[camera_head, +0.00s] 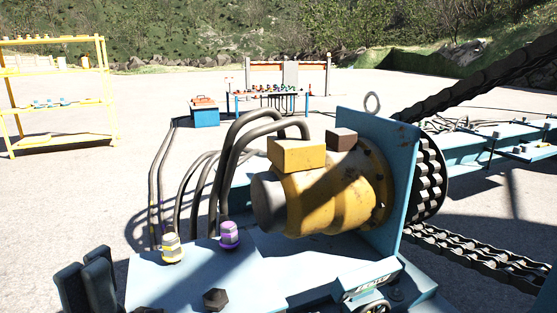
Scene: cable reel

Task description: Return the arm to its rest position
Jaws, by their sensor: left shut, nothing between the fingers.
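My left gripper (88,278) shows as dark fingers at the lower left corner of the head view. It is shut and empty, at the left edge of the blue base plate (150,286). Most of my left arm is outside the picture. My right gripper does not show.
A yellow motor (330,197) with dark hoses (222,170) is mounted on an upright blue plate (398,150). A chain sprocket (430,180) is behind it. A dark hex bolt (215,299) is in front. A yellow shelf (60,95) stands far left; open ground lies between.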

